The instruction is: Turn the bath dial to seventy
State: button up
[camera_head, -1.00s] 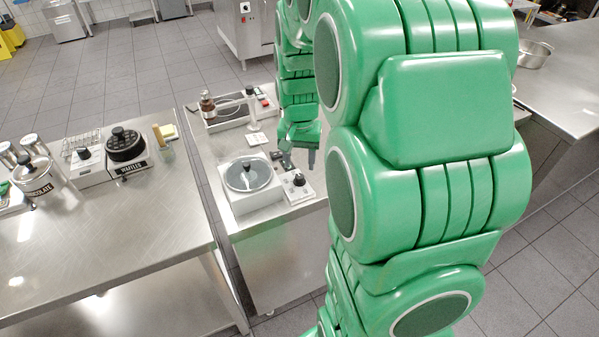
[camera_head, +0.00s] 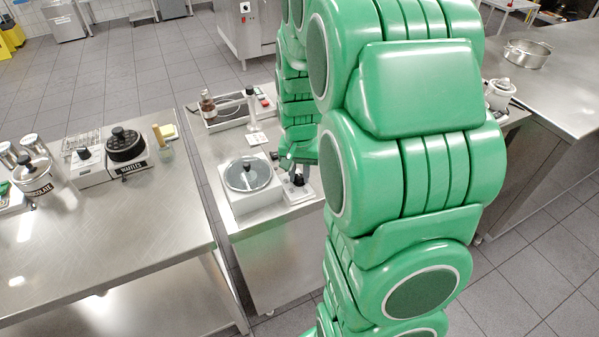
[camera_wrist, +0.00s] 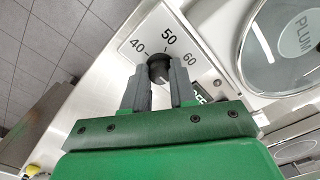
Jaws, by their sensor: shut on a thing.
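The bath dial (camera_wrist: 158,68) is a black knob on a white panel (camera_wrist: 150,32) marked 40, 50 and 60 in the wrist view. My gripper (camera_wrist: 160,84) is shut on the dial, with one grey finger on each side of it. The dial's pointer is hard to make out, so I cannot tell its setting. In the head view my gripper (camera_head: 292,170) is at the dial's panel (camera_head: 299,192), beside the white bath (camera_head: 248,182) with a clear round lid. The bath's lid is labelled PLUM in the wrist view (camera_wrist: 300,38).
A bottle (camera_head: 208,106) and a hotplate-like unit stand behind the bath on the same steel bench. A waffle maker (camera_head: 126,148) and a chocolate pot (camera_head: 36,176) stand on the left bench. A gap separates the two benches.

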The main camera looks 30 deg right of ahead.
aim_at(299, 176)
jog(key=shift+n, duration=0.3)
grip_shut()
jog(key=shift+n, duration=0.4)
jog(key=o, duration=0.9)
grip_release()
jog(key=shift+r, duration=0.1)
jog(key=shift+r, duration=3.8)
